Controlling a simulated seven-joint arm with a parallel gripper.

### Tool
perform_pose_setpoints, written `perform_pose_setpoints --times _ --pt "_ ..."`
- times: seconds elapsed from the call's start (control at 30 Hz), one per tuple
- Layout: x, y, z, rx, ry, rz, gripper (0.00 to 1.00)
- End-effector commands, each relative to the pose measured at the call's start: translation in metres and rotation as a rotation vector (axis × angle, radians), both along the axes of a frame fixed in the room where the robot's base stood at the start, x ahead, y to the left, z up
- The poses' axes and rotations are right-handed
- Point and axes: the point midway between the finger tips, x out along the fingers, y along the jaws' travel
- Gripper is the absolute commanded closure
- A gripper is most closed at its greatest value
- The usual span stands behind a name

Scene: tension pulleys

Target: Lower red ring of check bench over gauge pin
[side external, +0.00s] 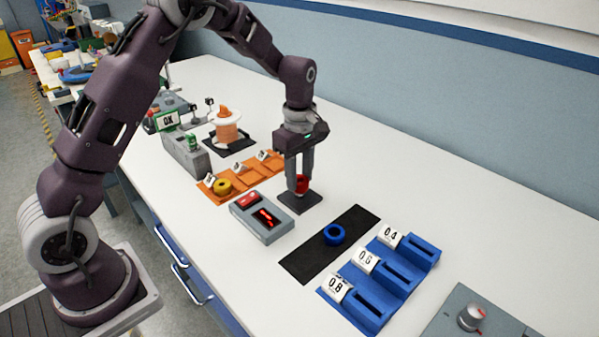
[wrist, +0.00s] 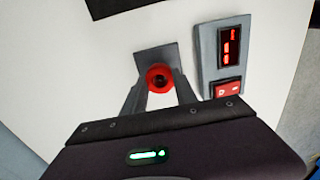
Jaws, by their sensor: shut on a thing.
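The red ring (side external: 302,184) is between the fingertips of my gripper (side external: 298,186), which is shut on it. In the wrist view the red ring (wrist: 159,78) sits between my gripper's two fingers (wrist: 160,84), over the dark square base plate (wrist: 152,54). A dark spot shows in the ring's hole; I cannot tell whether it is the gauge pin. The base plate also shows under the gripper in the side view (side external: 300,204). The ring is low, close above the plate; whether it touches cannot be told.
A grey display box (side external: 262,218) with red digits and a red button stands beside the plate. A blue ring (side external: 334,235) lies on a black mat (side external: 312,258). Blue labelled slots (side external: 368,302), an orange tray (side external: 212,197) with a yellow ring (side external: 222,186), and a spool (side external: 227,128) stand around.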

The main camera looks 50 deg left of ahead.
Motion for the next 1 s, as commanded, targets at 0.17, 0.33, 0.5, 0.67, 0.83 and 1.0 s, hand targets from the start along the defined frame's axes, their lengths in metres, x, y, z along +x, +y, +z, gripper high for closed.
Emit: perform_pose_setpoints --times 0.17,0.33,0.5,0.67,0.83,1.0 --pt "0.0 0.0 -0.004 0.0 -0.001 0.0 1.0" --pt "0.0 0.0 -0.005 0.0 -0.001 0.0 1.0" --pt "0.0 0.0 -0.005 0.0 -0.001 0.0 1.0" --pt "0.0 0.0 -0.008 0.0 0.0 0.0 1.0" --pt "0.0 0.0 -0.012 0.0 0.0 0.0 1.0" --pt "0.0 0.0 -0.016 0.0 -0.001 0.0 1.0"
